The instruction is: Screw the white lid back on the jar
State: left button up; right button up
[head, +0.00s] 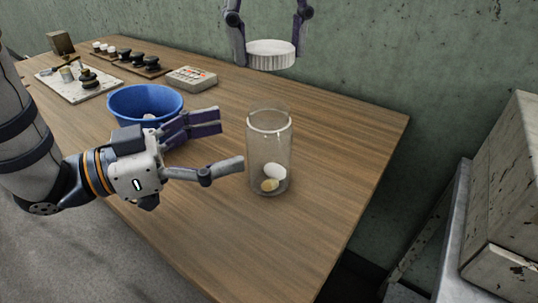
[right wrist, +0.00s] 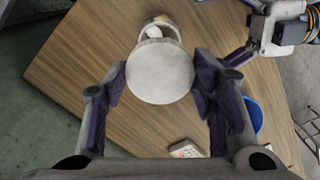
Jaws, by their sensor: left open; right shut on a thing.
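The clear glass jar (head: 270,155) stands upright and uncovered on the wooden table, with a white and a yellowish cocoon-like piece at its bottom. The white ribbed lid (head: 271,54) is held level in the air above the jar, apart from it, by my right gripper (head: 270,40). In the right wrist view the lid (right wrist: 160,72) sits between both fingers and partly hides the jar (right wrist: 158,28). My left gripper (head: 232,143) is open just left of the jar, its fingers spread toward the glass. I cannot tell whether a finger touches it.
A blue basin (head: 126,104) stands behind my left gripper. A boxy device with buttons (head: 191,79), a pale board with stacked stones (head: 56,87) and trays of dark pieces (head: 139,66) lie further back. The table (head: 330,130) is clear right of the jar.

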aim_at(250, 147)
pick_arm(q)
jog(key=f, duration=0.2)
jog(key=shift+w+d+f, duration=0.15)
jog(key=shift+d+f, duration=0.2)
jog(key=x, duration=0.6)
jog(key=shift+w+d, duration=0.15)
jog(key=shift+d, duration=0.2)
jog(key=shift+r, duration=0.1)
jog(key=c, duration=1.8)
pick_arm(e)
jog(key=shift+f, duration=2.5)
jog(key=shift+d+f, duration=0.1)
jog(key=shift+f, duration=0.8)
jog(key=shift+f, duration=0.55)
